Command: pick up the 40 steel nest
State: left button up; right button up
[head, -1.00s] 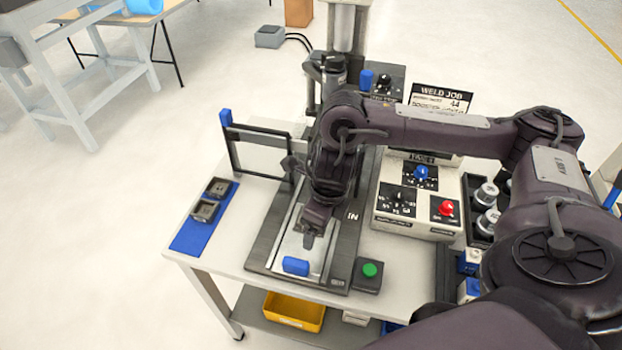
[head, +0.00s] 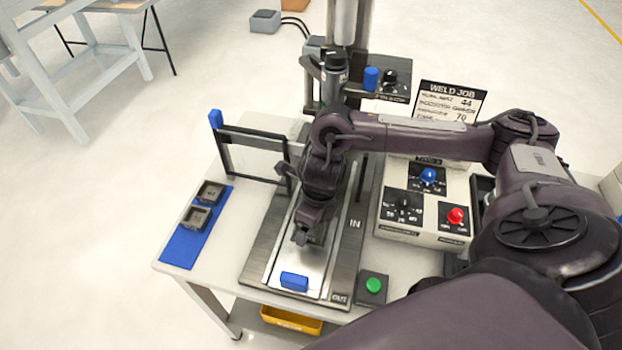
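Two small dark square nests lie on a blue mat (head: 180,250) at the left of the table. The far nest (head: 210,193) is darker, and the near nest (head: 196,218) shows a grey, hollow-looking top. Their markings are too small to read, so I cannot tell which is the 40 steel one. My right gripper (head: 302,239) points down over the metal slide plate of the fixture, to the right of the nests and apart from them. Its fingers are too dark and small to tell open from shut. My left gripper is not in view.
A blue handle (head: 294,281) sits at the plate's front end. A dark upright frame (head: 255,142) with a blue top stands behind the nests. A green button box (head: 373,287), a control box (head: 422,222) and a weld job sign (head: 450,101) are on the right.

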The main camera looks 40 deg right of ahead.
jog(key=shift+f, duration=0.35)
jog(key=shift+c, duration=0.4)
jog(key=c, duration=1.2)
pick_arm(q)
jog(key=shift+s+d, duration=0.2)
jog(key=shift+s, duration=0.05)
pick_arm(e)
jog(key=shift+c, duration=0.3)
jog(key=shift+r, duration=0.15)
